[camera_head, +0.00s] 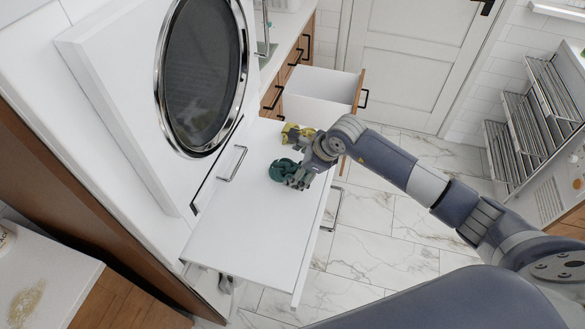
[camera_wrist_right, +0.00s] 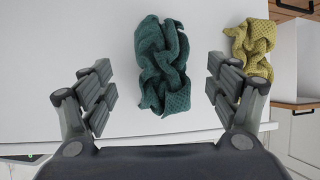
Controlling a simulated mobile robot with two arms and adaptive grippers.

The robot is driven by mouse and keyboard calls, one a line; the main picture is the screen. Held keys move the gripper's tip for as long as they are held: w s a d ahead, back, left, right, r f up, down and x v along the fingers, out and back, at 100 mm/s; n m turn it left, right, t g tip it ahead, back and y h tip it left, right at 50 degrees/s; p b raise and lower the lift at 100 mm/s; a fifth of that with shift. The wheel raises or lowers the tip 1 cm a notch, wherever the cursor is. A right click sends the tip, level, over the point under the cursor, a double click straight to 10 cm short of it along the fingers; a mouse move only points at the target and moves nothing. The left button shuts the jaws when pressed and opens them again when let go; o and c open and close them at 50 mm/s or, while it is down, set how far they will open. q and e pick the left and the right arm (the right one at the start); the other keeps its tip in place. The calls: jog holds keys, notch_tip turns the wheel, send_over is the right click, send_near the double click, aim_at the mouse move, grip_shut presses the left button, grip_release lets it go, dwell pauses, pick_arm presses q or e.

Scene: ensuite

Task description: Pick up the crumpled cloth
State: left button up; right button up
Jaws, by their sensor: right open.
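A crumpled dark green cloth (camera_head: 283,169) lies on a white pull-out shelf (camera_head: 235,235) below the round-doored appliance. A crumpled yellow cloth (camera_head: 296,134) lies on the same surface, just beyond it. My right gripper (camera_head: 297,178) is at the green cloth and partly covers it in the head view. In the right wrist view, my right gripper (camera_wrist_right: 158,92) is open, with the green cloth (camera_wrist_right: 162,65) between and ahead of its fingers. I cannot tell whether the fingers touch it. The yellow cloth (camera_wrist_right: 251,48) lies to the right, beyond the right finger. My left gripper is out of view.
A white appliance with a round dark door (camera_head: 203,75) stands left of the shelf. An open drawer (camera_head: 318,95) with a wooden front is behind the cloths. A slatted rack (camera_head: 535,110) stands at the right. Marble floor (camera_head: 385,240) is clear beside the shelf.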

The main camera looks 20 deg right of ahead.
aim_at(293, 169)
jog(key=shift+p+x, duration=0.45)
jog(key=shift+x, duration=1.3)
jog(key=c, duration=1.1)
